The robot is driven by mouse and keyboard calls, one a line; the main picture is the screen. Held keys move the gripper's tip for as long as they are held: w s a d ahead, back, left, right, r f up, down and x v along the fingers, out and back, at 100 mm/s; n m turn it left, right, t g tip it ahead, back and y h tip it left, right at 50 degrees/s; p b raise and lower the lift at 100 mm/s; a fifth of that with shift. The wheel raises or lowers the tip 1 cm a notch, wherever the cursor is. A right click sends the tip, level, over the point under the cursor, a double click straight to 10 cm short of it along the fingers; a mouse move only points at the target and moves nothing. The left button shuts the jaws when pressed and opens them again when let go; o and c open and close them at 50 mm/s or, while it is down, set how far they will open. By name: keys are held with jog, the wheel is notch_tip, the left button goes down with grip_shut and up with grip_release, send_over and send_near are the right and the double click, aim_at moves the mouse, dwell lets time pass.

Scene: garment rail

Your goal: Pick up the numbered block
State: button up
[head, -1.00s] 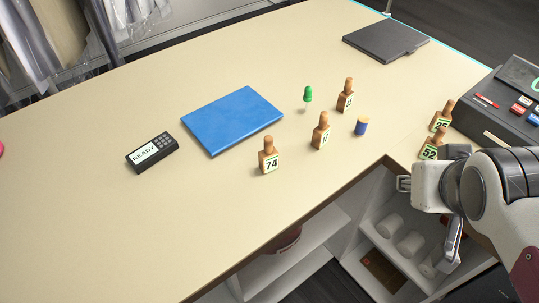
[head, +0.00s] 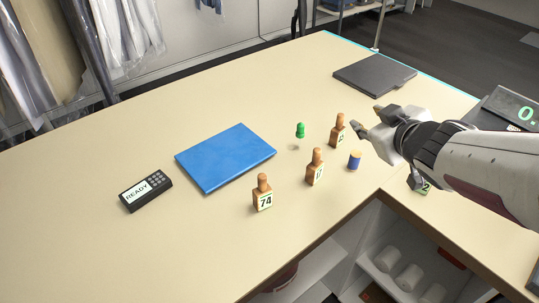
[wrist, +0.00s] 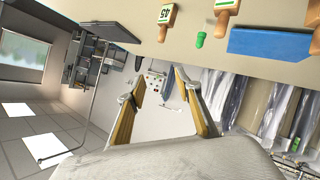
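Several wooden blocks with round knobs and number labels stand upright on the counter. One reads 74 (head: 263,194); a middle one (head: 315,168) has a label too small to read surely. A third block (head: 338,132) stands farther back, nearest my gripper (head: 367,118). My gripper is above the counter to the right of that block, apart from it. The wrist view shows a block with an upside-down label (wrist: 167,20), perhaps 45, and another labelled block (wrist: 226,6) at the top. My gripper (wrist: 160,78) is open and empty there. Another labelled block (head: 421,187) is partly hidden beneath my arm.
A green peg (head: 300,131) and a blue-and-yellow cylinder (head: 354,160) stand near the blocks. A blue folder (head: 225,158), a READY keypad (head: 146,191) and a dark flat folder (head: 374,74) lie on the counter (head: 120,250). The left part is mostly clear.

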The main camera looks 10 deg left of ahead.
jog(key=w+a+f+n+g+y, duration=0.1)
jog(key=a+f+n+y, duration=0.2)
jog(key=a+f+y, duration=0.15)
jog(key=n+g+y, duration=0.5)
jog(key=g+y, duration=0.1)
jog(key=g, duration=0.3)
send_near(262, 183)
notch_tip(262, 183, down, 3)
jog(key=w+a, duration=0.2)
jog(key=shift+s+r, duration=0.15)
jog(key=shift+s, duration=0.3)
jog(key=shift+y, duration=0.25)
jog(key=shift+x, duration=1.25)
jog(key=shift+x, duration=2.65)
jog(key=shift+w, duration=0.2)
